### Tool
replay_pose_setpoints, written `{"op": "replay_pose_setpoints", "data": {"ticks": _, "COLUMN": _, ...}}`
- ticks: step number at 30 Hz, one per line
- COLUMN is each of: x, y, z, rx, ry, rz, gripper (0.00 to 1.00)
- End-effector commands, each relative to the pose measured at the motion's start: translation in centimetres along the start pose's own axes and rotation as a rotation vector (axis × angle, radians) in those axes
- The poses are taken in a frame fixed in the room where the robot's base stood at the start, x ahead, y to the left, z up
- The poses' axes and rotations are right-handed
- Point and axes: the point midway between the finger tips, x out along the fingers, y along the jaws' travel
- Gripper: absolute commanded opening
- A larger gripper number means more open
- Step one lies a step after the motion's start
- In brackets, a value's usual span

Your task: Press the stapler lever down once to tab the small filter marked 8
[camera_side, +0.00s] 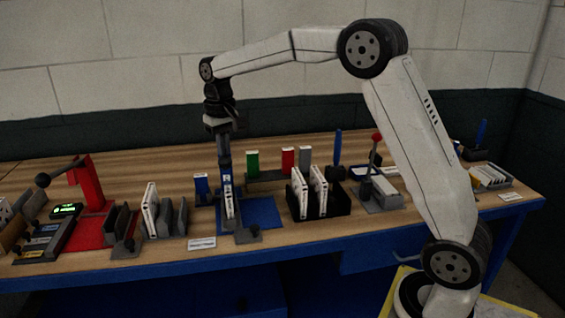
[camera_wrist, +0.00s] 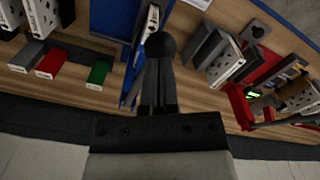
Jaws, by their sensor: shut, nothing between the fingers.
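My gripper (camera_wrist: 158,80) is shut and empty. In the side view it points down (camera_side: 223,145) above the blue stapler station (camera_side: 262,212) in the middle of the bench. A thin white filter (camera_side: 229,205) stands upright in that station, beside its blue post. It also shows in the wrist view (camera_wrist: 150,18); its number is too small to read. A black ball knob (camera_wrist: 160,44) shows right at my fingertips in the wrist view. The fingers hide what lies behind it, and I cannot tell whether they touch it.
A red station (camera_side: 90,190) with a raised black-knobbed lever stands left, near a green-lit display (camera_side: 66,210). A white filter (camera_side: 150,210) stands beside it. A black rack (camera_side: 335,203) with white filters is right of the blue station. Coloured blocks, such as a green one (camera_side: 252,163), stand behind.

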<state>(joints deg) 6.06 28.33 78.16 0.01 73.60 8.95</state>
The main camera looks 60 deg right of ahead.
Motion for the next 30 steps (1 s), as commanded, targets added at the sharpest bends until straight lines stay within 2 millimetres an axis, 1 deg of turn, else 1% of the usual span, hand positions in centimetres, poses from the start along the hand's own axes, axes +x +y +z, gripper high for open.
{"op": "replay_pose_setpoints", "data": {"ticks": 24, "x": -4.7, "y": 0.0, "z": -0.1, "rx": 0.0, "ry": 0.003, "rz": 0.0, "gripper": 0.0}}
{"op": "replay_pose_setpoints", "data": {"ticks": 30, "x": -5.3, "y": 0.0, "z": 0.0, "rx": 0.0, "ry": 0.001, "rz": 0.0, "gripper": 0.0}}
